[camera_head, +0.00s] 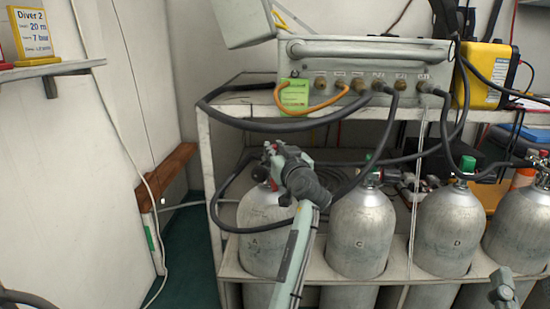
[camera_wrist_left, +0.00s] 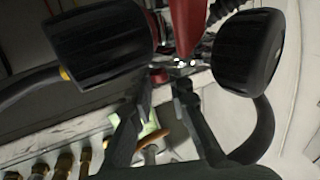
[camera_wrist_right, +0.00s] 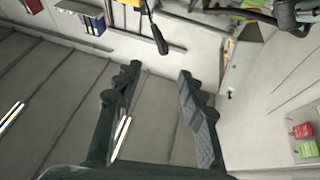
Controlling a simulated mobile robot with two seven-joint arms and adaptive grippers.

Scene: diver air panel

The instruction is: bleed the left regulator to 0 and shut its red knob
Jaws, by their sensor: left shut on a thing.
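The left regulator sits on top of cylinder A (camera_head: 262,235). In the head view my left gripper (camera_head: 272,152) is over it, and my wrist hides most of it. In the left wrist view my left gripper (camera_wrist_left: 170,80) has its fingertips close together on a small part. That part appears to be the red knob (camera_wrist_left: 158,79), mostly hidden by the fingers. A larger red body (camera_wrist_left: 190,25) rises behind, between two ridged black knobs (camera_wrist_left: 100,45) and (camera_wrist_left: 248,50). My right gripper (camera_wrist_right: 155,80) is open and empty, away from the cylinders.
A grey panel box (camera_head: 365,65) with brass fittings and black hoses stands on the rack shelf above. Cylinder C (camera_head: 360,232) and cylinder D (camera_head: 448,230) stand to the right. A yellow box (camera_head: 485,75) is at upper right. A Diver 2 sign (camera_head: 32,35) stands on the left shelf.

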